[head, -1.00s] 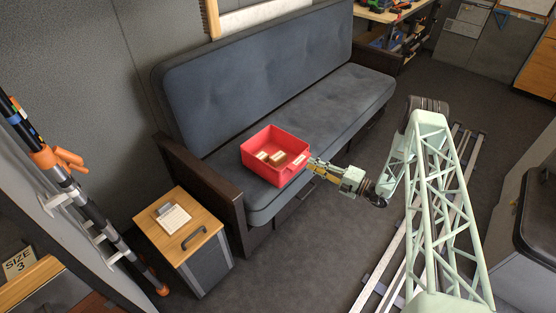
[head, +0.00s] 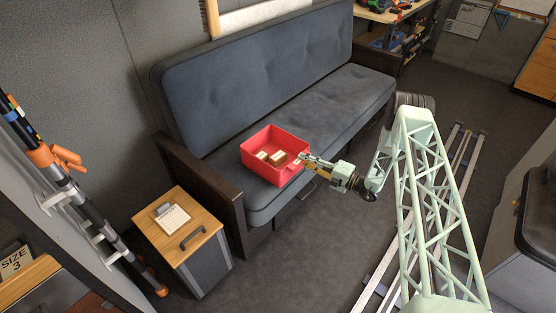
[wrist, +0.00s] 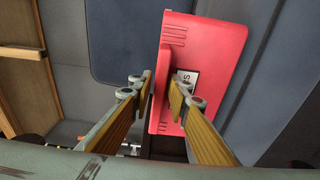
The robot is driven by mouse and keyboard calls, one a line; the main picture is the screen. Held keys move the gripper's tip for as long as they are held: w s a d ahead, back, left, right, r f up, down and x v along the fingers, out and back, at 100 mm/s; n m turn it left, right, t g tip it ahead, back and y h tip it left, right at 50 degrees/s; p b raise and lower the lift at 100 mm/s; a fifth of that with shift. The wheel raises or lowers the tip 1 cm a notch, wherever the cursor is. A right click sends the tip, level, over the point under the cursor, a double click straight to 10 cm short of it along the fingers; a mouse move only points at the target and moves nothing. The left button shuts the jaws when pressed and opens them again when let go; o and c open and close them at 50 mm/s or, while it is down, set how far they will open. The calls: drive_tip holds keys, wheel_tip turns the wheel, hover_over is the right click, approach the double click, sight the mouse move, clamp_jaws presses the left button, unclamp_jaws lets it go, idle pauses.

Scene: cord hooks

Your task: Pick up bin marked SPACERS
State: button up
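The red open-topped bin (head: 262,162) sits on the grey sofa seat, with several small tan and brown boxes inside. In the wrist view, the bin (wrist: 215,55) has a white label (wrist: 187,77) that is mostly hidden by a finger; only a letter or so shows, so I cannot read the full name. My gripper (head: 304,160) is at the bin's right side wall. In the wrist view my gripper (wrist: 161,82) has its yellow fingers apart, one on each side of the bin's rim. I cannot tell whether either finger touches it.
The sofa (head: 330,105) has a dark armrest (head: 205,185) left of the bin. A wooden-topped cabinet (head: 180,225) with a notepad stands in front of the armrest. Rails (head: 385,265) run along the floor at right. The floor between cabinet and rails is clear.

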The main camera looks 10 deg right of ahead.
idle(0.4)
clamp_jaws()
drive_tip(key=shift+r, duration=0.1)
drive_tip(key=shift+r, duration=0.15)
drive_tip(key=shift+r+p, duration=0.55)
drive_tip(key=shift+r, duration=0.95)
drive_tip(key=shift+s+d+r, duration=0.1)
drive_tip(key=shift+s+r, duration=0.05)
drive_tip(key=s+d+r+p, duration=0.1)
drive_tip(key=s+d, duration=0.5)
drive_tip(key=s, duration=0.8)
drive_tip(key=shift+d+r+p, duration=0.15)
drive_tip(key=shift+d+p, duration=0.05)
drive_tip(key=shift+p, duration=0.7)
drive_tip(key=shift+s, duration=0.15)
